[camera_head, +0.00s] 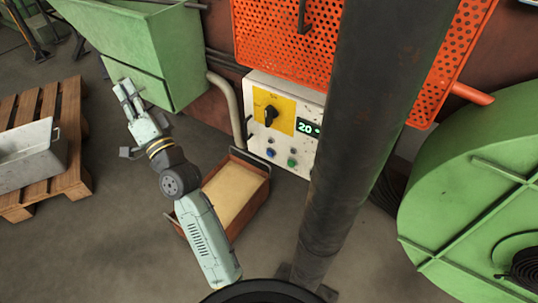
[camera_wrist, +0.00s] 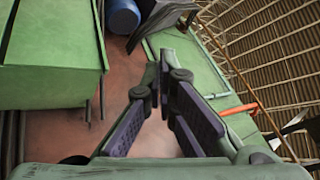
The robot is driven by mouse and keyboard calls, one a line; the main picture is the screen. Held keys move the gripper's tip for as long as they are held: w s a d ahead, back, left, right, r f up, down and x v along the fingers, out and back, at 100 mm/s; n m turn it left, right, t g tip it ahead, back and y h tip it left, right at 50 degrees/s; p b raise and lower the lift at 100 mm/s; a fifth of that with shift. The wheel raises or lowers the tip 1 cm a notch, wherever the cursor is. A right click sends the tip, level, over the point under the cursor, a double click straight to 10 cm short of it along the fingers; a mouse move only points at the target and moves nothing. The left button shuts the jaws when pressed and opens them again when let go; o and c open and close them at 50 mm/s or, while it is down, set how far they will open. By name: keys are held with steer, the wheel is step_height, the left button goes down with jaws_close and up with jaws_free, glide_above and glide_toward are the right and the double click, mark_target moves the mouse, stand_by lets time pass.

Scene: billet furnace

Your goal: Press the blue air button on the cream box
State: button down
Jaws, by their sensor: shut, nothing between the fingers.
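The cream box (camera_head: 256,133) is on the wall in the middle of the head view. It has a yellow panel with a black rotary knob and a lit display reading 20. Low on its face is a blue button (camera_head: 270,153), with a green button (camera_head: 292,163) to its right. My gripper (camera_head: 122,88) is left of the box and clear of it, in front of the green hopper. It is shut and empty. Its fingers also show in the wrist view (camera_wrist: 160,75), where neither the box nor the button can be seen.
A dark upright post (camera_head: 350,130) stands close in front and hides the box's right side. A sand-filled tray (camera_head: 236,190) sits on the floor below the box. A green hopper (camera_head: 150,50) is at left, orange mesh (camera_head: 280,40) above, a green round housing (camera_head: 470,200) at right.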

mark_target(270, 153)
steer(key=w+d+f+m+h, duration=0.1)
steer(key=d+f+m+h, duration=0.3)
steer(key=f, duration=0.9)
steer(key=w+d+f+m+g+h, duration=0.1)
steer(key=d+f+m+h, duration=0.2)
steer(key=d+f+m, duration=0.5)
steer(key=w+d+f+m+g+h, duration=0.1)
steer(key=d+f+m+h, duration=0.3)
steer(key=d+f, duration=0.9)
step_height(270, 153, down, 5)
steer(key=shift+w+f+m+h, duration=0.1)
steer(key=shift+w+m+h, duration=0.2)
steer(key=shift+m, duration=0.8)
steer(key=shift+d, duration=0.1)
steer(key=w+d+b, duration=0.1)
steer(key=w+d, duration=0.4)
steer(key=w, duration=0.2)
steer(key=shift+w+d, duration=0.15)
steer(key=shift+w, duration=0.05)
steer(key=shift+w+d, duration=0.15)
steer(key=shift+w, duration=0.05)
